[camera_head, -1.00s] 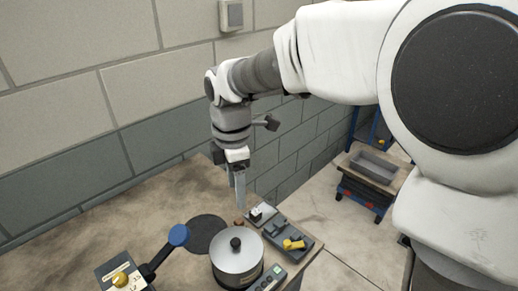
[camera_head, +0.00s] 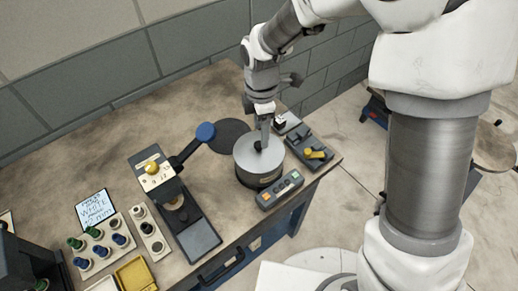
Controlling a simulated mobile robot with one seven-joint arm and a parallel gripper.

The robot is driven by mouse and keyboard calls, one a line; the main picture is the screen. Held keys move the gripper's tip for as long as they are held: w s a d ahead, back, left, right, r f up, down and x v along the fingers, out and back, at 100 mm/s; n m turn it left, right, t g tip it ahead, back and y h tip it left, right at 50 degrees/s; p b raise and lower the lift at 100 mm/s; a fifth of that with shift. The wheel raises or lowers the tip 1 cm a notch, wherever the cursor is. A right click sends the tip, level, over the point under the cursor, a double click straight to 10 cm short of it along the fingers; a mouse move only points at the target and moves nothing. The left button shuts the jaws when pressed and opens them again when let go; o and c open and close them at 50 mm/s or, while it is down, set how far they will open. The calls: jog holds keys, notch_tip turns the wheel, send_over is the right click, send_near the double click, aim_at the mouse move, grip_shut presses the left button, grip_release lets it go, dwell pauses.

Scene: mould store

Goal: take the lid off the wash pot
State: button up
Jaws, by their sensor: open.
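The wash pot (camera_head: 258,179) is a round metal pot with a dark lower band, standing near the right end of the worktop. Its silver lid (camera_head: 246,154) is on it, with a dark knob at the centre. My gripper (camera_head: 264,140) points down at the knob from above and behind. It is open. The fingers overlap the knob in this view, and I cannot tell whether they straddle it or touch it.
A dark round disc (camera_head: 229,134) lies behind the pot. A control box (camera_head: 280,190) with coloured buttons sits in front of it. A tray with a yellow piece (camera_head: 315,153) is to the right. A press with a blue-knobbed lever (camera_head: 205,131) stands left.

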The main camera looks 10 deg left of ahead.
aim_at(259, 144)
jog(key=f, duration=0.4)
jog(key=shift+s+a+f, duration=0.1)
jog(key=shift+s+a, duration=0.05)
jog(key=shift+a, duration=0.1)
jog(key=shift+c, duration=0.3)
grip_shut()
